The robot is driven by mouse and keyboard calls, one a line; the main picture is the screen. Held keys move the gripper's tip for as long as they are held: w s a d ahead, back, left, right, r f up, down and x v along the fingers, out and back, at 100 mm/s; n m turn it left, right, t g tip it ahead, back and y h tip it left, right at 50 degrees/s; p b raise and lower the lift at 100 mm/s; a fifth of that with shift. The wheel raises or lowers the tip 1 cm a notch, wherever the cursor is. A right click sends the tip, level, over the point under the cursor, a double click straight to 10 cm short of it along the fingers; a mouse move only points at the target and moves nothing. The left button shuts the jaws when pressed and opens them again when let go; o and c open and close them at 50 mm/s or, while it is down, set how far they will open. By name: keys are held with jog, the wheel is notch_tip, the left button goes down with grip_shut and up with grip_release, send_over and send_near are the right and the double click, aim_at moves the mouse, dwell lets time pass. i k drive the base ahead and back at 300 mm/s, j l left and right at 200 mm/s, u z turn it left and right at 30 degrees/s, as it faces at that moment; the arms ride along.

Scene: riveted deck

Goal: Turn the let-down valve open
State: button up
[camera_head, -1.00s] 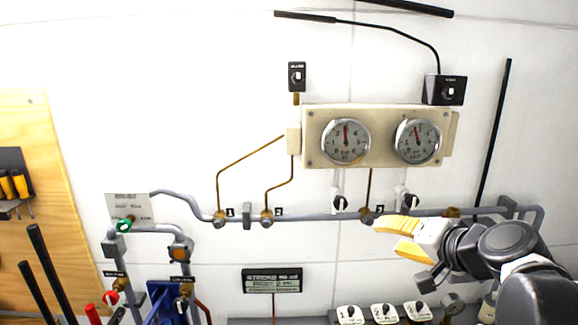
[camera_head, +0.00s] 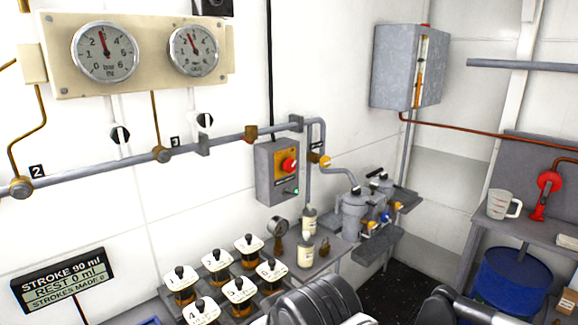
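No let-down valve can be identified by a readable label. A small valve with a yellow handle (camera_head: 324,161) sits on the grey pipe right of the grey control box. More small yellow- and blue-handled valves (camera_head: 386,216) sit on the grey filter housings (camera_head: 354,212) at the right. The left gauge (camera_head: 104,51) and right gauge (camera_head: 193,49) have red needles pointing near the top. My gripper is out of view; only dark arm parts show at the bottom edge.
A grey control box (camera_head: 277,172) with a red button is on the wall. Several numbered, black-knobbed jars (camera_head: 239,290) stand on the bench below. A display (camera_head: 63,281) reads "STROKE 90 ml, REST 0 ml". A jug (camera_head: 502,205) and blue drum (camera_head: 514,281) are at the right.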

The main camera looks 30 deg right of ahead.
aim_at(325, 161)
jog(key=z, duration=0.95)
